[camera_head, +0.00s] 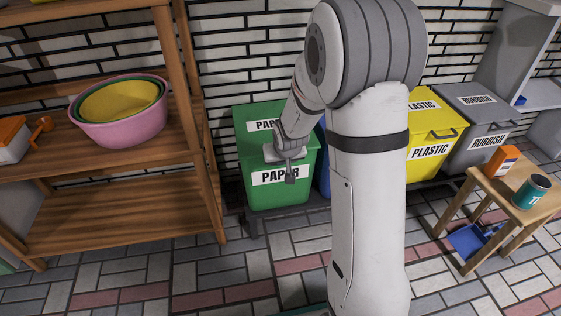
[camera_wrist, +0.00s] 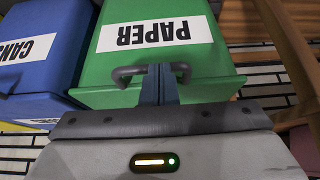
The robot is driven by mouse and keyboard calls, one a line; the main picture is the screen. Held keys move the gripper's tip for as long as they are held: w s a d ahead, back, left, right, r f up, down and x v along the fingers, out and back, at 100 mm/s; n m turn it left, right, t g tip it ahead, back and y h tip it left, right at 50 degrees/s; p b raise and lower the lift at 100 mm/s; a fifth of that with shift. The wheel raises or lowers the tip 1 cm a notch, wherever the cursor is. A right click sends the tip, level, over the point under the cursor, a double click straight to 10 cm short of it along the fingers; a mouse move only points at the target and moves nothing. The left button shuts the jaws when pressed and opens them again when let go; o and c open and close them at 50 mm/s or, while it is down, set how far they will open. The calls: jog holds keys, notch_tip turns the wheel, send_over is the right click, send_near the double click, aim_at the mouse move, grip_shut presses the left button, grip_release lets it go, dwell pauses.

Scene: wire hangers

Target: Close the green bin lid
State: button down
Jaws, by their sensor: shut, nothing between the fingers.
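The green bin (camera_head: 252,194) stands against the brick wall, with PAPER labels on its top and front. Its green lid (camera_head: 247,112) looks down over the bin, level with no gap that I can see; my arm hides part of it. My gripper (camera_head: 290,176) is at the bin's front edge, fingers pointing down before the front label. Nothing is held.
A blue CANS bin (camera_wrist: 60,60) stands beside the green one. A yellow PLASTIC bin (camera_head: 414,168) and a grey RUBBISH bin (camera_head: 462,152) stand to the right. A wooden shelf (camera_head: 120,190) is at left. A small wooden table (camera_head: 500,190) holds a can and an orange box.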

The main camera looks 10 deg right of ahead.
jog(key=shift+s+f+g, duration=0.15)
jog(key=shift+s+f, duration=0.15)
jog(key=shift+f, duration=0.25)
jog(key=shift+s+f+g, duration=0.15)
jog(key=shift+s+f, duration=0.1)
jog(key=shift+f, duration=0.3)
notch_tip(320, 180, up, 6)
jog(key=w+p, duration=0.2)
jog(key=p, duration=0.2)
jog(key=s+f+b, duration=0.1)
jog(key=s+b, duration=0.3)
jog(key=s, duration=0.6)
jog(key=s+r+g+p, duration=0.1)
jog(key=s+r+p, duration=0.4)
jog(key=r+p, duration=0.6)
jog(key=s+r+g+p, duration=0.1)
jog(key=s+r+p, duration=0.5)
jog(key=r+p, duration=0.6)
jog(key=s+d+r+p, duration=0.1)
jog(key=s+r+p, duration=0.5)
jog(key=r+p, duration=0.6)
notch_tip(320, 180, up, 12)
jog(key=shift+s+f+g, duration=0.2)
jog(key=shift+f+g, duration=0.05)
jog(key=shift+g, duration=0.15)
